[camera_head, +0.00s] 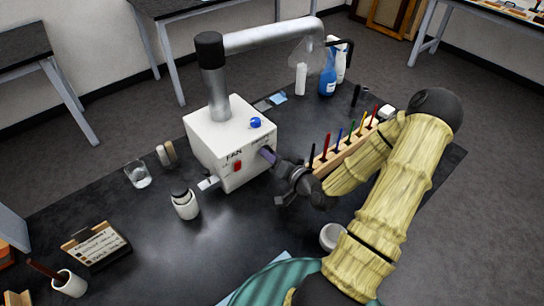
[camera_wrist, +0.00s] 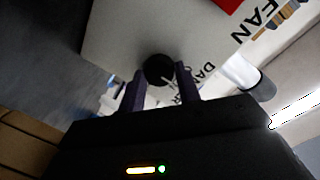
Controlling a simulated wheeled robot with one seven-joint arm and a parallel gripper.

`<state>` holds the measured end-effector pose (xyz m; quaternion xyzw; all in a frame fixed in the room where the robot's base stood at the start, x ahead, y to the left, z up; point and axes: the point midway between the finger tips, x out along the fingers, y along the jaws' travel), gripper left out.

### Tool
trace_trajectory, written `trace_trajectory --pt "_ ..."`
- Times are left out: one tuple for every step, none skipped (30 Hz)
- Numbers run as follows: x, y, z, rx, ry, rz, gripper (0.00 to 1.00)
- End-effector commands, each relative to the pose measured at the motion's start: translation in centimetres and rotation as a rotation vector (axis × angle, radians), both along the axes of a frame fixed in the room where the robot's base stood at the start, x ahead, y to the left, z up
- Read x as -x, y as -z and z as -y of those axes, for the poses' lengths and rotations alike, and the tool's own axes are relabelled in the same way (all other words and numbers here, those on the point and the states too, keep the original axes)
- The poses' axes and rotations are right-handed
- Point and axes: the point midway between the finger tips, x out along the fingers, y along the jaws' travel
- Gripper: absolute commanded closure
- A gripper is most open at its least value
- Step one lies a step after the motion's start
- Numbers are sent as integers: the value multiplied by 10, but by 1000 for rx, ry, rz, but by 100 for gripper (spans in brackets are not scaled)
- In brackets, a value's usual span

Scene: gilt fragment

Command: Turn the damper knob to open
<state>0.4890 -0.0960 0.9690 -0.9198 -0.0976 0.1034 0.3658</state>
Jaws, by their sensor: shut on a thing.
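The white fan box (camera_head: 208,139) stands on the dark table, with a metal duct rising from its top. A red switch (camera_head: 237,167) and a blue knob (camera_head: 255,123) show on it. In the wrist view the black round damper knob (camera_wrist: 157,68) is on the white face, beside a partly hidden label starting "DA". My gripper (camera_head: 268,157) reaches the box's right-hand face from the right. In the wrist view my gripper (camera_wrist: 160,88) has its two purple fingers on either side of the knob, shut on it.
A wooden rack (camera_head: 345,151) of coloured tools stands close behind my gripper. A dark-capped white jar (camera_head: 185,204) and a glass beaker (camera_head: 138,174) stand left of the box. A blue bottle (camera_head: 327,78) is at the back. The table's front middle is mostly clear.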

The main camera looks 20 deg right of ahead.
Motion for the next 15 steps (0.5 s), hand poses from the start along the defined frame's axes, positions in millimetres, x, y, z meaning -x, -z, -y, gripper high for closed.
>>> trace_trajectory --pt "1 3 1 1 2 -8 90" --pt "1 3 1 0 2 -9 90" --pt "1 3 1 0 2 -9 90" --pt "1 3 1 0 2 -9 90" --pt "1 3 1 1 1 -9 90" --pt "1 3 1 1 1 -9 90" --pt "1 3 1 1 1 -9 90" --pt "1 3 1 1 1 -9 63" --pt "1 3 1 0 2 -9 55" --pt "1 3 1 0 1 -8 49" --pt "1 2 1 0 2 -7 45" --pt "1 2 0 0 1 -7 45" --pt "1 2 0 0 0 -6 45" --pt "1 2 0 -1 1 -5 45" --pt "1 1 0 -1 0 -5 45"
